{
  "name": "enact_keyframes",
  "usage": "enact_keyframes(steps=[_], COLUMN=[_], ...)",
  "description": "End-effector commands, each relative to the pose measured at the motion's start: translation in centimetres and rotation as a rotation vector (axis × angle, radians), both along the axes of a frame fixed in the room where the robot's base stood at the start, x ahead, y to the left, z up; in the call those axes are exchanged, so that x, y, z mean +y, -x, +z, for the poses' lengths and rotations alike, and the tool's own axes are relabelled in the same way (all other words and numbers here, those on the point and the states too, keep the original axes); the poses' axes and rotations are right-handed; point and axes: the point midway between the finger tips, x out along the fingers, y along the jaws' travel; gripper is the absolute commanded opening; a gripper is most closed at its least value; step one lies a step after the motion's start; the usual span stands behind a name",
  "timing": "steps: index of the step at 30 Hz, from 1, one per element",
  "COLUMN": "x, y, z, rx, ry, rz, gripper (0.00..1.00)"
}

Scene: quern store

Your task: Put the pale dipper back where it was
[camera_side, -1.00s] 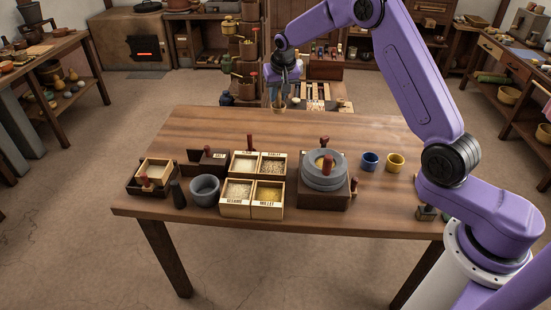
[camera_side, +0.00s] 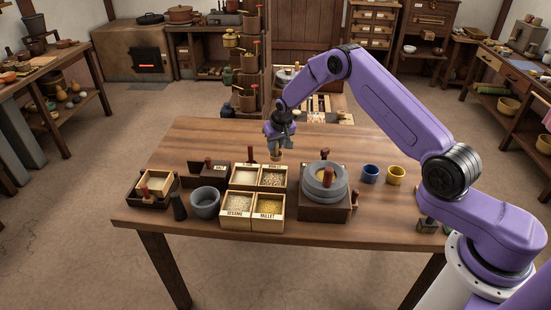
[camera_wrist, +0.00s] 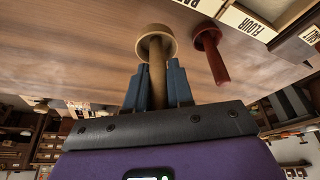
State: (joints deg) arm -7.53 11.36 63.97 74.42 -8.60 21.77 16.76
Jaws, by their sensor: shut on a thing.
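My gripper (camera_side: 278,142) is shut on the handle of the pale dipper (camera_wrist: 158,85), whose round wooden cup shows beyond the fingertips in the wrist view. In the side view the dipper (camera_side: 277,156) hangs below my fingers, just behind the grain boxes; whether it touches anything is unclear. A red-handled dipper (camera_wrist: 212,58) is beside it in the wrist view, near the FLOUR label. The boxes are a block of open pale compartments (camera_side: 238,224), the front two labelled SESAME and MILLET. The back right label is partly hidden or too small to read.
A stone quern (camera_side: 324,190) on a dark base stands right of the boxes, then a blue cup (camera_side: 370,173) and a yellow cup (camera_side: 396,175). A grey bowl (camera_side: 205,203) and a dark tray (camera_side: 140,201) are at left. The table's back (camera_side: 215,135) is clear.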

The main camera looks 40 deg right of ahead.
Motion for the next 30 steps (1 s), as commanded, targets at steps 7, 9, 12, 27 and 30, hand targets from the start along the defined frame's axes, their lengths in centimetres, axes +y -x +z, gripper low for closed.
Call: enact_keyframes(steps=[7, 9, 12, 27, 30], x=[0.0, 0.0, 0.0, 0.0, 0.0], y=[0.0, 0.0, 0.0, 0.0, 0.0], z=[-2.3, -3.3, -4.5, -5.4, -5.3], rx=[0.001, 0.000, 0.000, -0.002, -0.002], ry=[0.000, 0.000, 0.000, 0.000, 0.000], rz=[0.001, 0.001, -0.001, 0.000, 0.000], gripper=[0.00, 0.00, 0.00, 0.25, 0.48])
